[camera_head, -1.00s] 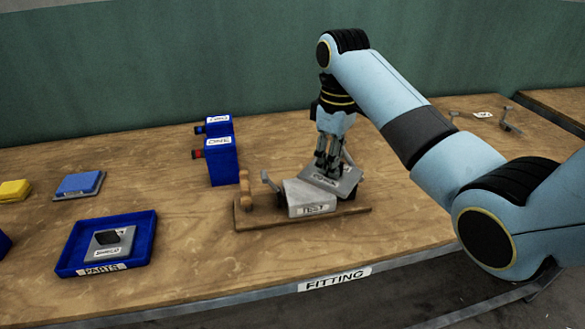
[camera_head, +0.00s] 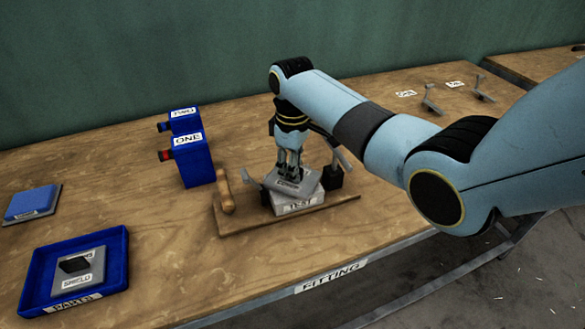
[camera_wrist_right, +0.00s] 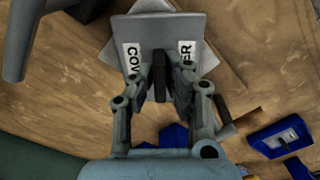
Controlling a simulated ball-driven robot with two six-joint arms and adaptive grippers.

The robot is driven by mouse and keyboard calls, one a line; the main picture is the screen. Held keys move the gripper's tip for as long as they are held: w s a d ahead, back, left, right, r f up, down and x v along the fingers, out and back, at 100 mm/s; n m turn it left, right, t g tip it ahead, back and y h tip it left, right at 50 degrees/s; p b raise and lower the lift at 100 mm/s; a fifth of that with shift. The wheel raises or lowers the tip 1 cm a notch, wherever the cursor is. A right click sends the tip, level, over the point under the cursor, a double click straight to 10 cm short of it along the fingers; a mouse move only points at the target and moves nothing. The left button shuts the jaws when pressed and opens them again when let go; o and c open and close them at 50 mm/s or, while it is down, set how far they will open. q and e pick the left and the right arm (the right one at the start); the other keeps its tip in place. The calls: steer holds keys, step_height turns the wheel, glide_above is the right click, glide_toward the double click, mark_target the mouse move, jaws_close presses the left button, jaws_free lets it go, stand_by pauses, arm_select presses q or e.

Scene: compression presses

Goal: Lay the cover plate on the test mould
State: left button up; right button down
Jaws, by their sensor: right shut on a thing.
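The grey cover plate (camera_head: 309,184), labelled COVER, is over the grey test mould (camera_head: 299,208), labelled TEST. The plate is turned relative to the mould, and mould corners stick out around it in the right wrist view, where the cover plate (camera_wrist_right: 190,28) fills the top middle. My right gripper (camera_head: 288,176) points down, shut on the plate's dark upright handle (camera_wrist_right: 160,75). I cannot tell whether the plate touches the mould; most of the mould's top is hidden. My left gripper is not in view.
The mould is on a wooden board (camera_head: 235,226) with a wooden roller-like piece (camera_head: 224,190) at left. Blue boxes ONE (camera_head: 190,162) and TWO (camera_head: 183,121) stand behind it. A blue PARTS tray (camera_head: 112,262) holds a SHIELD plate (camera_head: 90,270). Bare tabletop lies between tray and board.

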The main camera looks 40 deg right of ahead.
steer(key=shift+f, duration=0.1)
steer(key=c, duration=1.4)
jaws_free()
steer(key=shift+f, duration=0.15)
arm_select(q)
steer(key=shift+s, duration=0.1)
arm_select(e)
steer(key=shift+o, duration=0.2)
step_height(320, 180, up, 12)
